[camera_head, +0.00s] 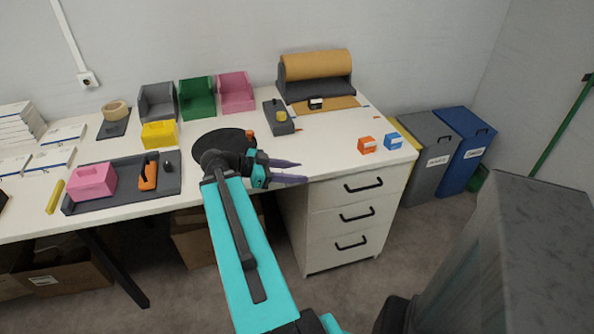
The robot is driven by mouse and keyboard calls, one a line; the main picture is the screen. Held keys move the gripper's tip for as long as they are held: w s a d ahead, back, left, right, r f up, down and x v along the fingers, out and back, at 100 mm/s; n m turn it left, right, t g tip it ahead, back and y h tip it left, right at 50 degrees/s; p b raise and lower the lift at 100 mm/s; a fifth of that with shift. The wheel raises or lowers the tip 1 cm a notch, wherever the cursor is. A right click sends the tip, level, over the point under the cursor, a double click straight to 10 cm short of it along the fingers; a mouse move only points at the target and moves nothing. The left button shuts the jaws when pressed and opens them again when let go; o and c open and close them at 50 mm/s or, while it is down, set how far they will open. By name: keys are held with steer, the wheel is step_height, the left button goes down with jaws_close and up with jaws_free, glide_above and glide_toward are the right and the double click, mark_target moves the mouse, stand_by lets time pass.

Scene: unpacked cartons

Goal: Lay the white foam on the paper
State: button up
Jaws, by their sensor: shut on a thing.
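I cannot pick out the white foam anywhere else. The brown paper (341,103) lies flat in front of its roll (317,65) at the back of the table, beyond and right of my gripper. A small black and white item (316,103) sits on or at the edge of this sheet.
An orange block (366,145) and a blue block (394,142) stand on the right of the table. A grey device (277,118) stands left of the paper. Grey, green and pink bins (236,93) line the back. A black disc (222,137) lies behind my gripper.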

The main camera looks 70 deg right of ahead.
steer(key=w+a+r+n+t+h, duration=0.1)
steer(key=w+a+n+t, duration=0.45)
steer(key=w+a, duration=0.6)
steer(key=w+a+r+n+t+h, duration=0.1)
steer(key=w+a+n+t, duration=0.45)
steer(key=w, duration=1.15)
steer(key=w+a+r+n+t+h, duration=0.15)
steer(key=w+a+n+t, duration=0.6)
steer(key=w, duration=0.75)
steer(key=w+a+r+n+t+y, duration=0.2)
steer(key=w+a+r+n+y, duration=0.2)
steer(key=a, duration=0.6)
steer(key=w+a+r+n+t+y, duration=0.3)
steer(key=w+a+r+n+y, duration=0.2)
steer(key=w+a+r+y, duration=0.3)
steer(key=shift+w+a+r, duration=0.25)
steer(key=shift+a+r, duration=0.7)
steer(key=shift+a, duration=0.2)
steer(key=shift+n, duration=0.25)
